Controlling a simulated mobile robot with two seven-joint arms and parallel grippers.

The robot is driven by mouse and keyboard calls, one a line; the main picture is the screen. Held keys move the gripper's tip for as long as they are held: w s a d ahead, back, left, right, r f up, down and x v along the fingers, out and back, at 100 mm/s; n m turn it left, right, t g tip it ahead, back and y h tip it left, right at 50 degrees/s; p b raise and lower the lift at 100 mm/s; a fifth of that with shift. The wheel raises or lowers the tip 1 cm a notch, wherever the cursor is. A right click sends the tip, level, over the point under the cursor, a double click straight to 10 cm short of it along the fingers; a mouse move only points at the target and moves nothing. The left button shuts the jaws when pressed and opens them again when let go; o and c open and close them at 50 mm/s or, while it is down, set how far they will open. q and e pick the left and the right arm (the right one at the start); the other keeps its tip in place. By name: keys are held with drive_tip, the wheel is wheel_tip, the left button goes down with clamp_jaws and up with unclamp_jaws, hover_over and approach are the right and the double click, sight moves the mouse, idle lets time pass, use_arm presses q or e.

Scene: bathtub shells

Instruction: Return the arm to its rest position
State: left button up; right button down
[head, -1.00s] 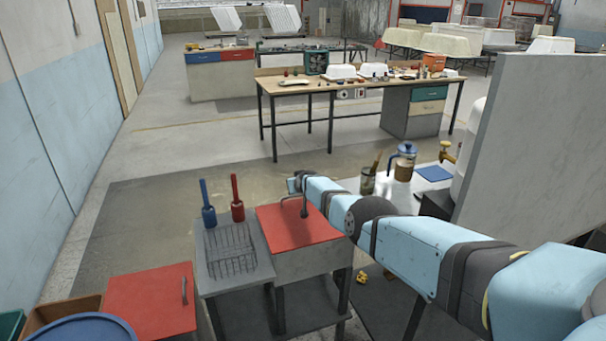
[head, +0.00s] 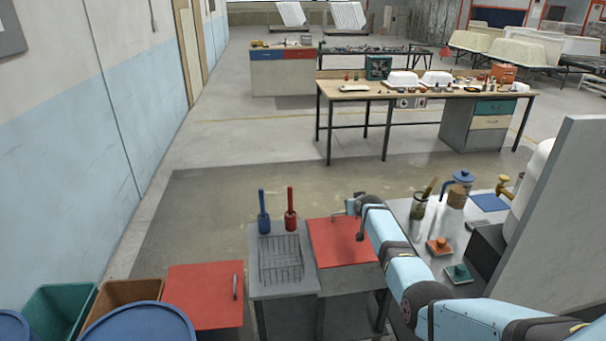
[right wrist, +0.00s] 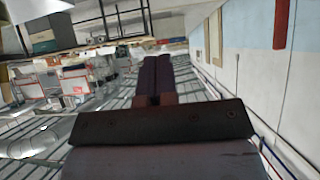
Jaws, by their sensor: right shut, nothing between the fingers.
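My right arm (head: 400,265) comes in from the lower right of the head view. It is light blue with dark joints and reaches over the grey counter towards the far edge of the red panel (head: 340,243). Its far end is small and partly hidden there, so the fingers do not show clearly. In the right wrist view, the dark fingers of my right gripper (right wrist: 151,78) are together with nothing between them. A red rod-like thing (right wrist: 281,24) hangs in the upper right of that view, apart from the fingers. My left arm and gripper are not in view.
A wire rack (head: 281,260) and blue (head: 263,215) and red (head: 291,212) handled tools stand left of the red panel. A glass jug (head: 455,198) and orange (head: 440,247) and green (head: 458,273) blocks lie right of my arm. A grey upright panel (head: 560,220) stands at right. Bins (head: 62,302) are lower left.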

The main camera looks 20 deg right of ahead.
drive_tip(key=n, duration=0.2)
hover_over(356, 261)
wheel_tip(356, 261, down, 9)
drive_tip(key=shift+s, duration=0.1)
drive_tip(key=s+a+f+n+y, duration=0.2)
drive_tip(key=s+a+f, duration=0.1)
drive_tip(key=s+a, duration=0.85)
drive_tip(key=s+a+f+n+y, duration=0.25)
drive_tip(key=s+a, duration=0.55)
drive_tip(key=s, duration=0.7)
drive_tip(key=s+a+r+y, duration=0.1)
drive_tip(key=s+a+r, duration=0.1)
drive_tip(key=s+a, duration=0.3)
drive_tip(key=s+a+r, duration=0.2)
drive_tip(key=s+a, duration=0.3)
drive_tip(key=s, duration=0.3)
drive_tip(key=shift+s+a+r+y, duration=0.2)
drive_tip(key=shift+s+r+y, duration=0.15)
drive_tip(key=shift+r, duration=0.05)
drive_tip(key=shift+m, duration=0.25)
